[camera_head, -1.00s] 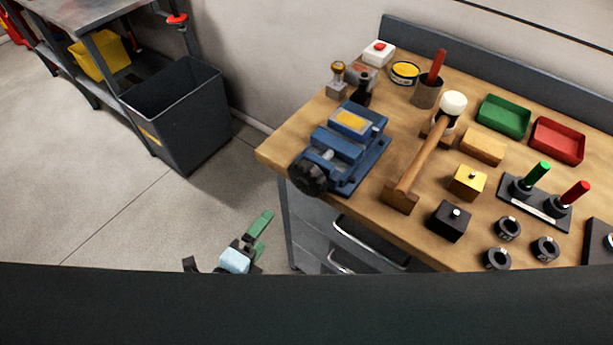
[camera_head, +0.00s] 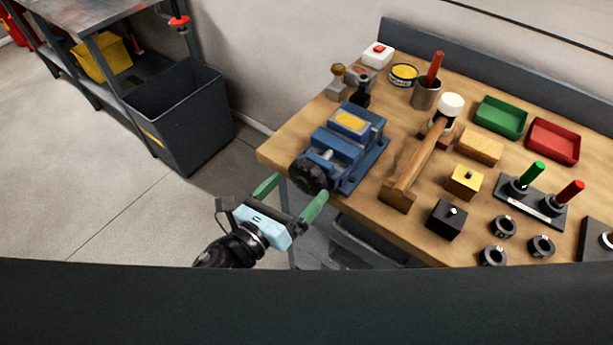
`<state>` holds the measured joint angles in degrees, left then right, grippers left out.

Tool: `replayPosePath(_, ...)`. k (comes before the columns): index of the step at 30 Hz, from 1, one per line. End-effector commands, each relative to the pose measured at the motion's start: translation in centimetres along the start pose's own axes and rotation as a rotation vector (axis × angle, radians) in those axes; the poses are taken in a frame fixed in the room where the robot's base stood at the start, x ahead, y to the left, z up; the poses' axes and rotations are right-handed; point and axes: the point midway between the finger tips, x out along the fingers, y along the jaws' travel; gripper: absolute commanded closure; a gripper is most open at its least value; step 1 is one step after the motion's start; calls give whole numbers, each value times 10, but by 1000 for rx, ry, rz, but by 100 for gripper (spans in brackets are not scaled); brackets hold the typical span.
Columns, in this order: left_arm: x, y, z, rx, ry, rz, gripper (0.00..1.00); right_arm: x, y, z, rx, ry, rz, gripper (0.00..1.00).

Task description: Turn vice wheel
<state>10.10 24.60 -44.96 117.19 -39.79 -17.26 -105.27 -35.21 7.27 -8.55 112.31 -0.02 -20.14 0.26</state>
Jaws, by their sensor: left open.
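The blue vice (camera_head: 346,150) sits at the left front corner of the wooden workbench (camera_head: 400,228). Its black wheel (camera_head: 308,176) faces the front left, at the bench's edge. A yellow plate lies on top of the vice. My left gripper (camera_head: 291,194) is open, with its two green fingers spread. It is just in front of the wheel, one finger to the left and the other at the wheel's lower right. I cannot tell whether a finger touches the wheel. My right gripper is not in view.
A wooden-handled mallet (camera_head: 421,165) lies right of the vice. A black block (camera_head: 446,218) and a yellow block (camera_head: 464,181) stand further right. A dark bin (camera_head: 180,120) stands on the floor at left.

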Motion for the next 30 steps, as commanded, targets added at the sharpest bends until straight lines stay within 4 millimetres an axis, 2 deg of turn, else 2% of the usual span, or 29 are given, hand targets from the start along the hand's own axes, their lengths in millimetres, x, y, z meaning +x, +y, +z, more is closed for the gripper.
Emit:
replayPosePath(3, 20, -1, 3, 0, -4, -2, 3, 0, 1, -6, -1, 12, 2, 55)
replayPosePath(9, 39, 0, 1, -1, -1, 0, 3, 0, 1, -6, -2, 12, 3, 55)
replayPosePath(20, 44, 0, 0, -3, 1, 0, 3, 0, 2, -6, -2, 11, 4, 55)
replayPosePath(30, 44, 0, 0, -2, 0, 0, 46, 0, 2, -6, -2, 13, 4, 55)
